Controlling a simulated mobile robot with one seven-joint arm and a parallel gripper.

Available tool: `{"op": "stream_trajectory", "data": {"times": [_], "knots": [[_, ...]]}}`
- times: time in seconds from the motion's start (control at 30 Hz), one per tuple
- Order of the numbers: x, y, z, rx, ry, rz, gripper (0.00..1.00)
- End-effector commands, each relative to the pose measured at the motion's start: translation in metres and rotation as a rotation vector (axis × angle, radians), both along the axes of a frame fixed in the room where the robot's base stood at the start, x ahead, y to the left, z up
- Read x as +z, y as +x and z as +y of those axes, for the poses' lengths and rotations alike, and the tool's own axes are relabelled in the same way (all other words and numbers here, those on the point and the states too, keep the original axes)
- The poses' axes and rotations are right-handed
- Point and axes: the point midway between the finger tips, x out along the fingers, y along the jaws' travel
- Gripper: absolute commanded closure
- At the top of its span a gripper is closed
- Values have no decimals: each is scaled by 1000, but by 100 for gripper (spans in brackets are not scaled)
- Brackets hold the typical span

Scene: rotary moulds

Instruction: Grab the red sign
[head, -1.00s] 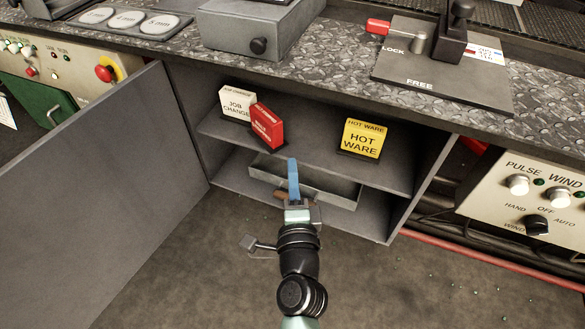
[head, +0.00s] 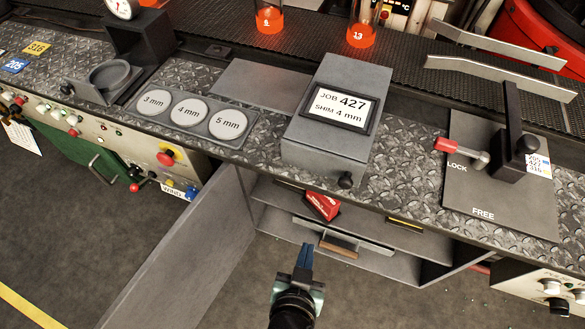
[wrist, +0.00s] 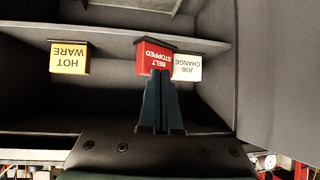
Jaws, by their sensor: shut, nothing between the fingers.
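The red sign (head: 322,206) stands on the shelf of the open cabinet under the counter; the counter edge partly covers the cabinet. In the wrist view the red sign (wrist: 158,58) reads "BELT STOPPED" upside down. My gripper (head: 306,246) is outside the cabinet front, below the sign in the head view. Its fingers are shut and empty. In the wrist view the fingertips (wrist: 160,73) overlap the red sign's face; whether they touch it I cannot tell.
The white "JOB CHANGE" sign (wrist: 187,67) is close beside the red one; the yellow "HOT WARE" sign (wrist: 69,58) stands farther off. The cabinet door (head: 185,255) hangs open at left. A tray (head: 340,232) lies beneath the shelf. The counter (head: 392,190) overhangs.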

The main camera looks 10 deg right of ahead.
Motion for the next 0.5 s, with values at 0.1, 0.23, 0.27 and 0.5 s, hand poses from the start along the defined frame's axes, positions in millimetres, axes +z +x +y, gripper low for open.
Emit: {"op": "stream_trajectory", "data": {"times": [0.1, 0.23, 0.27, 0.5], "knots": [[5, -4, -7, -8, -33, 14, 100], [5, 7, -12, -7, -38, 12, 100], [5, 10, -13, -7, -38, 12, 100], [6, 49, -32, -7, -36, 9, 100]]}}
